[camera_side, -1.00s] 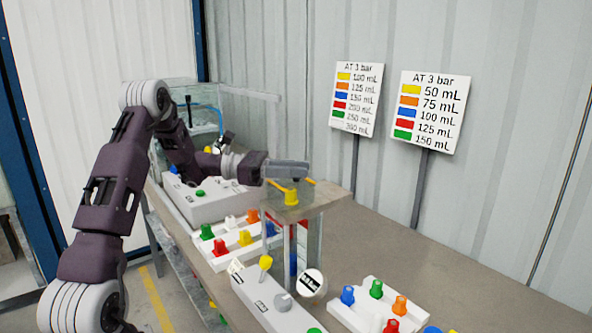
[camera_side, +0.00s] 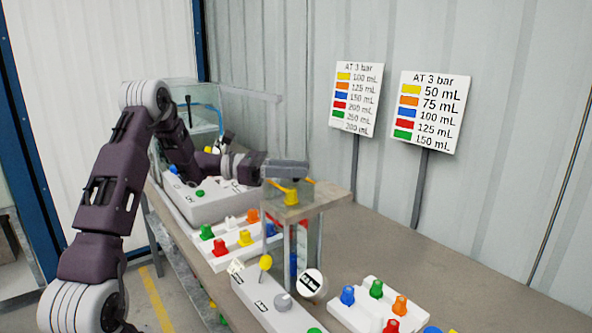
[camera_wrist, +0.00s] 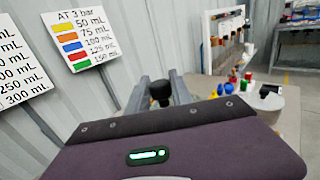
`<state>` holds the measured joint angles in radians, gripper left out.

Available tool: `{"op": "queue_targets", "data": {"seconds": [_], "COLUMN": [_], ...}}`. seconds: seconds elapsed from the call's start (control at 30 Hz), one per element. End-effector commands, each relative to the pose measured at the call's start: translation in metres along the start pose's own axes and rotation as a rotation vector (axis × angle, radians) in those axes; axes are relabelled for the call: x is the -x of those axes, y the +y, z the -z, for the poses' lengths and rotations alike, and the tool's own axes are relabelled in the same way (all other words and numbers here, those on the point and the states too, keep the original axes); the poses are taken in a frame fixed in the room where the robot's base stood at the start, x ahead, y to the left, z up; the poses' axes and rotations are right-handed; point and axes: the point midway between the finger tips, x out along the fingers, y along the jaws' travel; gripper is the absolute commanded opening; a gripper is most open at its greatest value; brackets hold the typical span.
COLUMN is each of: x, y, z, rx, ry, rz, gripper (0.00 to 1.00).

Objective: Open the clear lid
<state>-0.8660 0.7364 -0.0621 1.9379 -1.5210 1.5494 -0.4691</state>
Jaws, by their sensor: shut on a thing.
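My gripper (camera_side: 298,167) is in the middle of the side view, pointing right, just above a yellow fitting (camera_side: 291,197) on a grey-brown slab. In the wrist view, the two grey fingers (camera_wrist: 162,92) lie on either side of a dark, round-topped knob (camera_wrist: 160,90), and they are shut on it. I cannot tell in the side view how this knob joins the fitting. Below the slab is a box with clear walls (camera_side: 277,230). A larger clear box (camera_side: 196,100) stands behind my arm at the left. I cannot tell which clear panel is the lid.
White blocks with coloured knobs stand left (camera_side: 233,255) and front right (camera_side: 362,319). Two volume signs (camera_side: 357,97) (camera_side: 430,112) stand near the wall. The bench (camera_side: 410,262) is clear at right.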

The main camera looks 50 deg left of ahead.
Motion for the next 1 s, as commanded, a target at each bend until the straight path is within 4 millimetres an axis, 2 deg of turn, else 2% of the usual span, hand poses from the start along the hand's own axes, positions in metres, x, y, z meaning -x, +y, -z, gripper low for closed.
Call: {"op": "queue_targets", "data": {"seconds": [0.17, 0.4, 0.57, 0.93, 0.97, 1.0], "x": [-0.004, -0.042, -0.06, -0.065, -0.065, -0.065], "y": [0.004, 0.043, 0.061, 0.066, 0.066, 0.066], "z": [0.001, 0.002, 0.002, 0.001, 0.001, 0.001], "rx": [-0.001, -0.003, -0.001, 0.002, 0.002, 0.002], "ry": [0.002, 0.002, 0.002, 0.002, 0.002, 0.002], "rz": [0.001, 0.001, 0.0, -0.003, -0.003, -0.003], "gripper": [0.0, 0.0, 0.0, 0.0, 0.31, 0.39]}}
